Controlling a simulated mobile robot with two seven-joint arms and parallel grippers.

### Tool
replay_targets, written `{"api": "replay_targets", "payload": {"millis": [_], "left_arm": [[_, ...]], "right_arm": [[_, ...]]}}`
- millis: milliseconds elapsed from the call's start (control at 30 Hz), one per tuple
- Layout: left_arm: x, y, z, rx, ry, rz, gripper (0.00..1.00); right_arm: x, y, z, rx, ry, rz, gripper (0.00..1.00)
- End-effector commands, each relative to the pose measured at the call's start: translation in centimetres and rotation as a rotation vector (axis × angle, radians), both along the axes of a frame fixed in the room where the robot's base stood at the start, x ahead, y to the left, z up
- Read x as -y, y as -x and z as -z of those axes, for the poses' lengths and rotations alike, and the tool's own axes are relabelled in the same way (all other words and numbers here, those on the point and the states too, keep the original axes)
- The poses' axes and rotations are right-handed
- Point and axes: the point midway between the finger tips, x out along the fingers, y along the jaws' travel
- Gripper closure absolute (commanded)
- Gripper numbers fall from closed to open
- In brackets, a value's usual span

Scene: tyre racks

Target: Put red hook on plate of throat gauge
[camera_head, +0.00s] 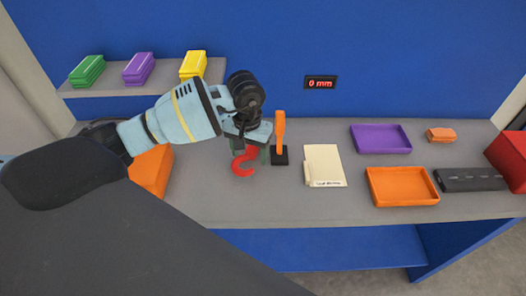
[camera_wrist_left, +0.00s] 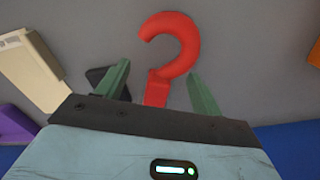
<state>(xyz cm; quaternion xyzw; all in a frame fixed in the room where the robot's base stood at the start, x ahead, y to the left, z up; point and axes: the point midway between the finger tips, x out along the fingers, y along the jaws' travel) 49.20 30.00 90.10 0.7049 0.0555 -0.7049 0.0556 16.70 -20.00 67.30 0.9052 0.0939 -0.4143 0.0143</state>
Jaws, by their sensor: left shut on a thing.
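The red hook (camera_head: 236,166) hangs below my left gripper (camera_head: 249,150), over the grey bench in front of an orange-handled tool on a black base (camera_head: 281,157). In the left wrist view the hook's curve (camera_wrist_left: 191,38) points away from me. Its straight shank lies between the green fingers of the left gripper (camera_wrist_left: 158,82), which is shut on it. A cream plate with small lettering (camera_head: 322,163), which looks like the throat gauge's plate, lies to the right and shows no hook on it. It also shows in the left wrist view (camera_wrist_left: 30,68). My right gripper is not in view.
A purple tray (camera_head: 381,150), an orange tray (camera_head: 402,203) and a black block (camera_head: 470,180) are farther right. An orange box (camera_head: 150,170) stands left. A wall display (camera_head: 320,83) reads 0 mm. Bare bench (camera_head: 270,205) lies in front.

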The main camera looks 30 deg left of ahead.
Motion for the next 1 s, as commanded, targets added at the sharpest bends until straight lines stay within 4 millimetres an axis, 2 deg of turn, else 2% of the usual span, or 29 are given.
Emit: {"api": "replay_targets", "payload": {"millis": [167, 400, 567, 967, 1000], "left_arm": [[0.5, -0.5, -0.1, 0.002, 0.002, 0.001, 0.65], [3.0, -3.1, -0.2, 0.003, 0.004, 0.001, 0.65], [2.8, -2.9, 1.2, 0.002, 0.001, 0.000, 0.65], [2.7, -2.9, 1.9, 0.000, 0.000, 0.001, 0.65], [2.7, -2.9, 1.9, 0.000, 0.000, 0.001, 0.31]], "right_arm": [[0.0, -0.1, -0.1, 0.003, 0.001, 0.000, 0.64], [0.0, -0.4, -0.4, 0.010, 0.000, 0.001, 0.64], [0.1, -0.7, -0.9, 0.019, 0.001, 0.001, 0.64], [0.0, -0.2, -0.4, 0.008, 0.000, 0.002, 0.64], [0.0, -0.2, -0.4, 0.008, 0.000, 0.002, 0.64]]}}
